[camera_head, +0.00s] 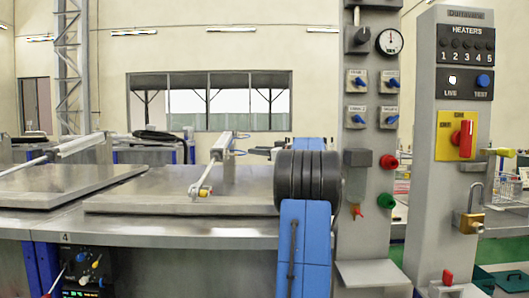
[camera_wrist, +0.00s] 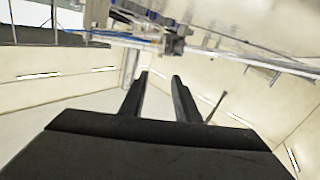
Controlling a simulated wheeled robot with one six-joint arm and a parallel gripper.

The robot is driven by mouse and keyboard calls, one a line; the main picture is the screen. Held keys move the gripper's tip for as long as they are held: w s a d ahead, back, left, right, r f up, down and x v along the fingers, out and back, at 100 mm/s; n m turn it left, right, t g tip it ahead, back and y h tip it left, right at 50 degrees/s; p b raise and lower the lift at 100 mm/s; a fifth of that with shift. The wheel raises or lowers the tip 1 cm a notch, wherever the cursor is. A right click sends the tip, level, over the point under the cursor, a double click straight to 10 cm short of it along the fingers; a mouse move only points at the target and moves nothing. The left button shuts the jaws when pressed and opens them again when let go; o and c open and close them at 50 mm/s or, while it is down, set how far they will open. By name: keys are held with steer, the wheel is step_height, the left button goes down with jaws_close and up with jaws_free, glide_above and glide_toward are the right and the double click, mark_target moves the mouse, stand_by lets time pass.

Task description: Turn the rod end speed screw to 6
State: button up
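A pneumatic cylinder (camera_head: 222,150) stands on a flat steel lid (camera_head: 130,200) in the head view. Its rod slants down to a fitting with yellow and red parts (camera_head: 204,192). Blue tubes (camera_head: 240,136) join the cylinder near its upper part. The rod end speed screw and its scale are too small to tell apart. In the wrist view my gripper (camera_wrist: 160,78) is open, with its two dark fingers apart and nothing between them. Grey metal hardware (camera_wrist: 172,44) appears beyond the fingertips; I cannot tell which part it is.
A grey post with blue switches (camera_head: 357,79) and a gauge (camera_head: 389,42) stands right of the lid. Farther right is a heater panel (camera_head: 464,50) with a red-yellow switch (camera_head: 463,138) and a padlock (camera_head: 469,221). Another lid (camera_head: 60,183) lies at left.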

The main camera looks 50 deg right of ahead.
steer(key=shift+s+d+f+n+g+y, duration=0.15)
steer(key=shift+d+n+y, duration=0.45)
steer(key=shift+d+y, duration=0.35)
steer(key=shift+s+d+n+g+y, duration=0.1)
steer(key=shift+d+n+g+y, duration=0.05)
steer(key=shift+d+n+y, duration=0.7)
steer(key=shift+d+m, duration=0.15)
steer(key=shift+m, duration=0.1)
